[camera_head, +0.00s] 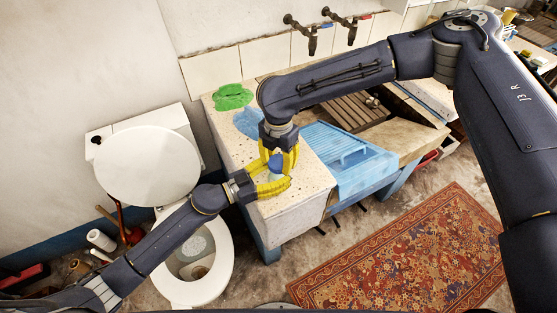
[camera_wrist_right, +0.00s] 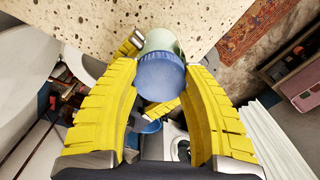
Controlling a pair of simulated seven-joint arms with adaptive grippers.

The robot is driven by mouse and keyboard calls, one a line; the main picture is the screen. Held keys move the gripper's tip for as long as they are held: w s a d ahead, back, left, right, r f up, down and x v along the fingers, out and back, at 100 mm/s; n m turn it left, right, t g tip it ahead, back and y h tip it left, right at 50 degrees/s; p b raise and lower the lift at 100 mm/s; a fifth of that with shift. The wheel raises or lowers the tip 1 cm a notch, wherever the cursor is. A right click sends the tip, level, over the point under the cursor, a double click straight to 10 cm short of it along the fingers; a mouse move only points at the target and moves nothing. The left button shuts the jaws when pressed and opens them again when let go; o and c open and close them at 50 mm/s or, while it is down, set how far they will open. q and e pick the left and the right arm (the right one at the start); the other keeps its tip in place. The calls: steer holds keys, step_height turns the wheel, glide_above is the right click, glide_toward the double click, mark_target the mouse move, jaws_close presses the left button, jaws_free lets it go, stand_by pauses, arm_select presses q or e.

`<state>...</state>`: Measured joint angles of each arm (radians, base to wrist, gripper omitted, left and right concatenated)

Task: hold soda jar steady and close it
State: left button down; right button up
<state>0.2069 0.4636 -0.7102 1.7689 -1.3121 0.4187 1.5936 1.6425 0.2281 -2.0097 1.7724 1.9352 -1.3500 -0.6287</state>
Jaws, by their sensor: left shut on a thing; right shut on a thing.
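The soda jar has a pale green body (camera_wrist_right: 163,42) and a blue lid (camera_wrist_right: 162,77), which also shows in the head view (camera_head: 275,162). It is at the left front part of the speckled stone top. My right gripper (camera_head: 278,157) comes down from above, its yellow fingers shut around the lid; they also flank it in the right wrist view (camera_wrist_right: 166,80). My left gripper (camera_head: 275,186) reaches in from the left, lower down, shut on the jar body, which its fingers mostly hide in the head view. The lid sits over the jar's mouth; I cannot tell how tightly.
The stone top (camera_head: 300,197) has a green item (camera_head: 232,96) and a blue item (camera_head: 248,123) behind the jar. A blue ridged board (camera_head: 345,160) lies to the right. A toilet (camera_head: 150,165) stands left. A patterned rug (camera_head: 400,255) covers the floor at the right.

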steer(key=m, duration=0.6)
steer(key=shift+m, duration=0.3)
steer(key=m, duration=0.7)
steer(key=o, duration=1.3)
steer(key=shift+c, duration=0.2)
steer(key=shift+r, duration=2.2)
